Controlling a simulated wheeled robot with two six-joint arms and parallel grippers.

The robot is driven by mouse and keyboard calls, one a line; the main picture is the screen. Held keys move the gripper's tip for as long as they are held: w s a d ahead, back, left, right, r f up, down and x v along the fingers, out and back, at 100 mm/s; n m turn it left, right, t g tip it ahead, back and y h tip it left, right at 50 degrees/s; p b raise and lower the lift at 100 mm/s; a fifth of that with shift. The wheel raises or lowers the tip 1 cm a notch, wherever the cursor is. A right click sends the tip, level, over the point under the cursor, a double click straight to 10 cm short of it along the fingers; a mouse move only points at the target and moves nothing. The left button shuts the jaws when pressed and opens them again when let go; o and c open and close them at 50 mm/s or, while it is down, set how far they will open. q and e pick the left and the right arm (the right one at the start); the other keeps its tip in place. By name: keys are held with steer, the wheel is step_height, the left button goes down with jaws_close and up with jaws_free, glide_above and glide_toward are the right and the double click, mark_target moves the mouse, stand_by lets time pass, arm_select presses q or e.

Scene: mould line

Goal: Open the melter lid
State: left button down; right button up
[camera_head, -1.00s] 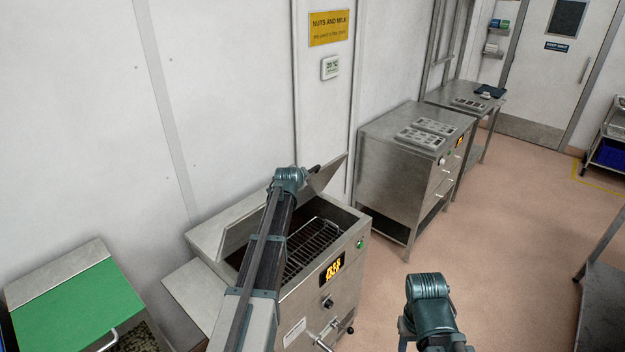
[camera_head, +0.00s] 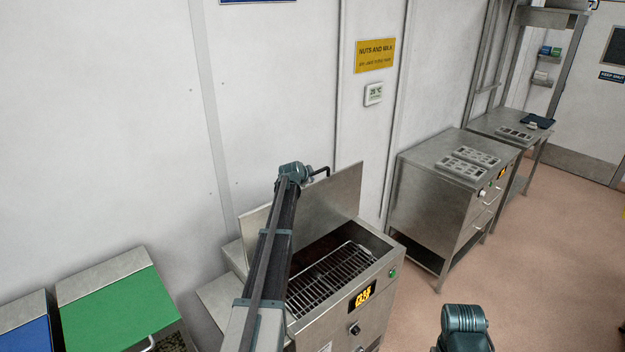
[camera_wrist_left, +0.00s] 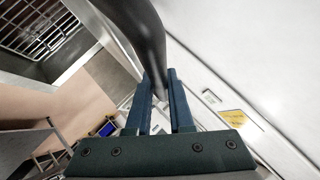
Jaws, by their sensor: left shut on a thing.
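The melter (camera_head: 384,296) is a steel box with a lit amber display and a wire rack showing inside its open top. Its steel lid (camera_head: 338,203) stands steeply raised along the back. My left gripper (camera_head: 309,174) is at the lid's top edge, shut on the black lid handle (camera_head: 322,171). In the left wrist view the jaws (camera_wrist_left: 160,100) close around the thick dark handle (camera_wrist_left: 146,35). My left arm hides part of the lid and the left side of the opening. Part of my right arm shows at the bottom right, its gripper out of view.
A steel cabinet (camera_head: 430,205) with moulds on top stands right of the melter, with a steel table (camera_head: 490,120) beyond it. A green-lidded bin (camera_head: 118,308) and a blue-lidded one (camera_head: 27,338) stand at the left. The wall is close behind the lid. The floor at right is clear.

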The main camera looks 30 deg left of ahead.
stand_by(0.3)
arm_select(q)
steer(key=c, duration=0.8)
jaws_free()
steer(key=shift+r, duration=0.1)
steer(key=p+v, duration=0.6)
steer(key=v, duration=0.6)
steer(key=shift+w, duration=0.1)
